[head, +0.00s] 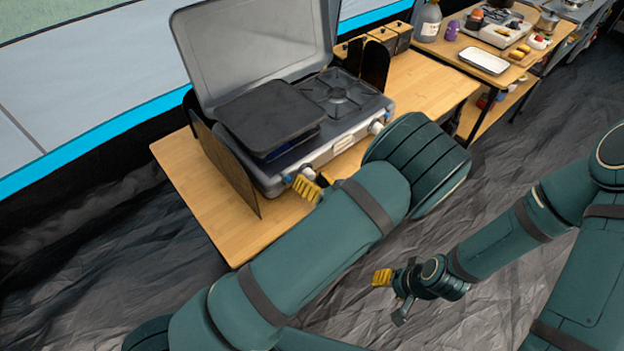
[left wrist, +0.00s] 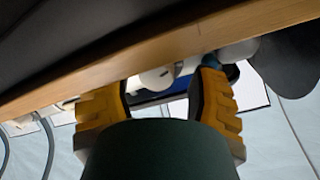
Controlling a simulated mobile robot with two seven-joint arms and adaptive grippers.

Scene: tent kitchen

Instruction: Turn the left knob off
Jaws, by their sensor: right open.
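The grey camping stove (head: 318,150) stands on a wooden table with its lid up. Its white left knob (head: 309,172) is on the front face, near the left end, and a second white knob (head: 377,127) is at the right end. My left gripper (head: 314,186) is at the stove front by the left knob, partly hidden by my arm. In the left wrist view its yellow fingers (left wrist: 160,98) are spread, and a white knob (left wrist: 156,77) shows in the gap beyond them; contact cannot be told. My right gripper (head: 390,293) is open and empty, away from the stove over the floor.
A black griddle plate (head: 268,117) covers the stove's left burner. The wooden table edge (left wrist: 180,48) runs close to the left fingers in the wrist view. A second table with a bottle (head: 428,22) and a white tray (head: 484,62) stands at the back right.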

